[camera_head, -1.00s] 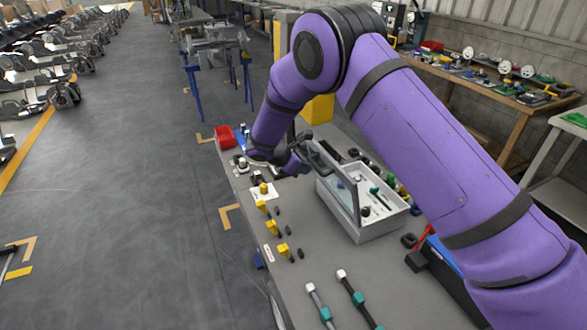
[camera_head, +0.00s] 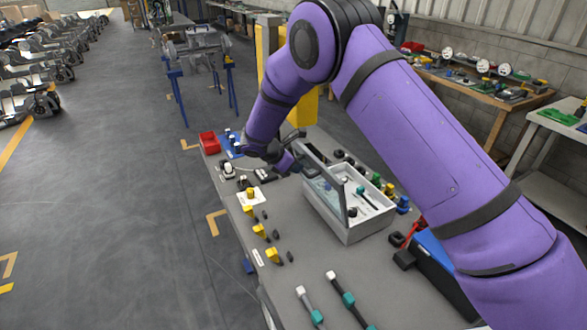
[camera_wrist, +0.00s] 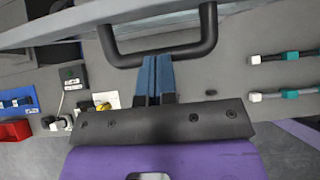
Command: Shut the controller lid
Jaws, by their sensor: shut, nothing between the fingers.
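The controller is a light grey open-topped box (camera_head: 352,232) on the workbench, with small parts inside. Its lid (camera_head: 346,206), a framed panel with a see-through pane, stands raised along the box's left side. In the wrist view the lid's pale edge (camera_wrist: 70,30) crosses the top, with a black U-shaped handle (camera_wrist: 111,44) below it. My gripper (camera_head: 301,166) is beside the lid on its outer side. In the wrist view my gripper (camera_wrist: 158,60) has its blue fingers together and empty, their tips overlapping the handle bar. I cannot tell whether they touch it.
Yellow clamp-like parts (camera_head: 260,231) line the bench's left edge. A red bin (camera_head: 209,142) stands at the far end. Cables with teal connectors (camera_head: 348,299) lie in front of the box, and a blue-topped case (camera_head: 440,255) is at its right. Grey bench surface lies between.

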